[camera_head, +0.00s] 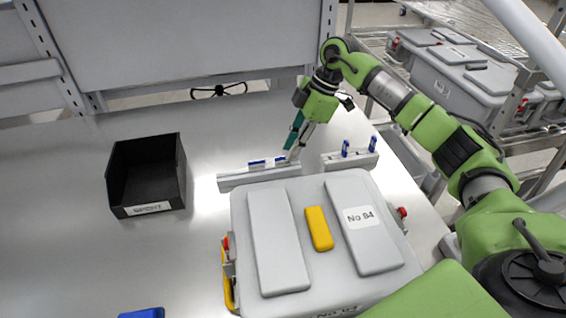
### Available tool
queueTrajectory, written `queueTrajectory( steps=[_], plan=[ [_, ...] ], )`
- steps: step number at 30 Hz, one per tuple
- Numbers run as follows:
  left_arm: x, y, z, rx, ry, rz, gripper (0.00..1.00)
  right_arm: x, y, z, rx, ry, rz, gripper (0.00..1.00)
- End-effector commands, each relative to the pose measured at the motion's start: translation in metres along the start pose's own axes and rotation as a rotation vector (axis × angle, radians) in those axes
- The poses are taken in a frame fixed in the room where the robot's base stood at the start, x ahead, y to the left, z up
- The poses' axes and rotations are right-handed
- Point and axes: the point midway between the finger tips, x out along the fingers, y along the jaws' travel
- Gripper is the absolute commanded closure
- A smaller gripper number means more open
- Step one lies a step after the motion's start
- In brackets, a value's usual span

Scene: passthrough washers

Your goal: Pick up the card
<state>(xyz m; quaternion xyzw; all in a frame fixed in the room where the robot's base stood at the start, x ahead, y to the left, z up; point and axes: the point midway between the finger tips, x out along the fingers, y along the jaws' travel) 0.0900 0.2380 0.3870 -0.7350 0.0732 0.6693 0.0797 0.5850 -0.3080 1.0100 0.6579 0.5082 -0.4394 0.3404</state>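My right gripper (293,150) reaches down from the upper right, with its tips at the right end of a pale slotted holder (235,181) on the table. Blue-topped pieces (257,164) stand along this holder. A narrow teal strip (296,124) shows beside a grey finger; I cannot tell whether it is a card or part of the gripper, nor whether the fingers are open or shut. No separate card can be clearly made out. My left gripper is out of view.
The closed grey box (327,268) with a yellow piece (319,228) on its lid fills the front middle. A second holder (345,160) stands right of the gripper. A black open bin (181,185) is at left and a blue object (142,313) at the bottom.

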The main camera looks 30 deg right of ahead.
Motion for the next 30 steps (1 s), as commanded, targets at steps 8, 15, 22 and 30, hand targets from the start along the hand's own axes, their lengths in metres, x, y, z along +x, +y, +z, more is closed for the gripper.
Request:
queueTrajectory(
  steps=[8, 15, 22, 30],
  plan=[
    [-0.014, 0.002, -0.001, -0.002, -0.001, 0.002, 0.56, 0.037, 0.002, -0.003, 0.000, 0.000, -0.003, 0.79],
    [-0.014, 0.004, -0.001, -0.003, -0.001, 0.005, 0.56, 0.040, 0.003, -0.003, -0.001, 0.000, -0.001, 0.79],
    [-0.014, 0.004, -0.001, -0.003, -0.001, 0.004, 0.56, 0.040, 0.003, -0.003, -0.001, 0.000, -0.001, 1.00],
    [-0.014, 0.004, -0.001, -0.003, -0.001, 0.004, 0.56, 0.039, 0.003, -0.003, -0.001, 0.000, -0.001, 1.00]
  ],
)
